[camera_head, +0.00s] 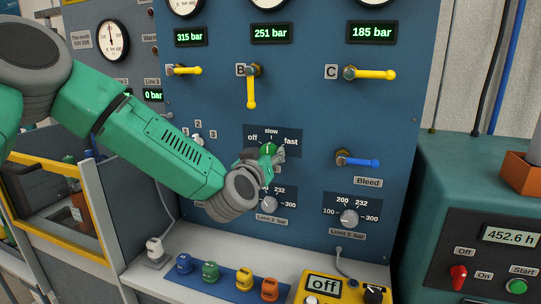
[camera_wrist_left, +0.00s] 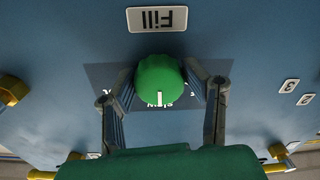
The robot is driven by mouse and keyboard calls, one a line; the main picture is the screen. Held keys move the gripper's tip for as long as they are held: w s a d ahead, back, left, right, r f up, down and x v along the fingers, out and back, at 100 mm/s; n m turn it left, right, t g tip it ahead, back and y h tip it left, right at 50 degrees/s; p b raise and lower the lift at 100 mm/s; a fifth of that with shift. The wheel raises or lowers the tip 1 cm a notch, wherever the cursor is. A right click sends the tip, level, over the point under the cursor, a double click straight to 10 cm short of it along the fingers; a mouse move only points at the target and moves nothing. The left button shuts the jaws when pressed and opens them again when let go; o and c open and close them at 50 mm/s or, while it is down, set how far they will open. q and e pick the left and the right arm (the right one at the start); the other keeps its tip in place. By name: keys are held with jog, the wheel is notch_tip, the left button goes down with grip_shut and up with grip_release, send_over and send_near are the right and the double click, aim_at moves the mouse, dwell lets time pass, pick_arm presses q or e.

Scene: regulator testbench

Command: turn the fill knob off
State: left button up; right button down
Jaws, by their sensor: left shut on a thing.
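The fill knob (camera_head: 268,148) is round and green, on the blue panel under a dial plate (camera_head: 286,135) marked off, slow and fast. In the left wrist view the green knob (camera_wrist_left: 160,80) has a white mark that points towards the word slow, seen upside down. My left gripper (camera_head: 262,158) reaches the knob from the lower left and is shut on it. In the left wrist view its two fingers stand on either side of the knob. The Fill label (camera_wrist_left: 163,18) shows clear of the fingers. My right gripper is not in view.
Yellow valve levers (camera_head: 251,92) stick out above, and a blue bleed lever (camera_head: 362,162) to the right. Limit knobs (camera_head: 349,217) sit below. Coloured plugs (camera_head: 210,271) and a yellow meter (camera_head: 322,286) stand on the bench (camera_head: 145,275).

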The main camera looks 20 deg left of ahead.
pick_arm(q)
jog(key=shift+a+f, duration=0.1)
jog(key=shift+a, duration=0.05)
jog(key=shift+c, duration=0.3)
jog(key=shift+d, duration=0.35)
jog(key=shift+a+f+n+b, duration=0.15)
jog(key=shift+n+b, duration=0.3)
jog(key=shift+n, duration=0.55)
jog(key=n+b, duration=0.1)
jog(key=n, duration=0.2)
jog(key=shift+n, duration=0.3)
jog(key=n+b, duration=0.3)
jog(key=n, duration=0.3)
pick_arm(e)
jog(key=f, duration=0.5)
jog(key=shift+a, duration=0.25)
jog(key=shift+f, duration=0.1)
pick_arm(q)
jog(key=o, duration=1.1)
jog(key=shift+o, duration=0.2)
jog(key=shift+r, duration=0.2)
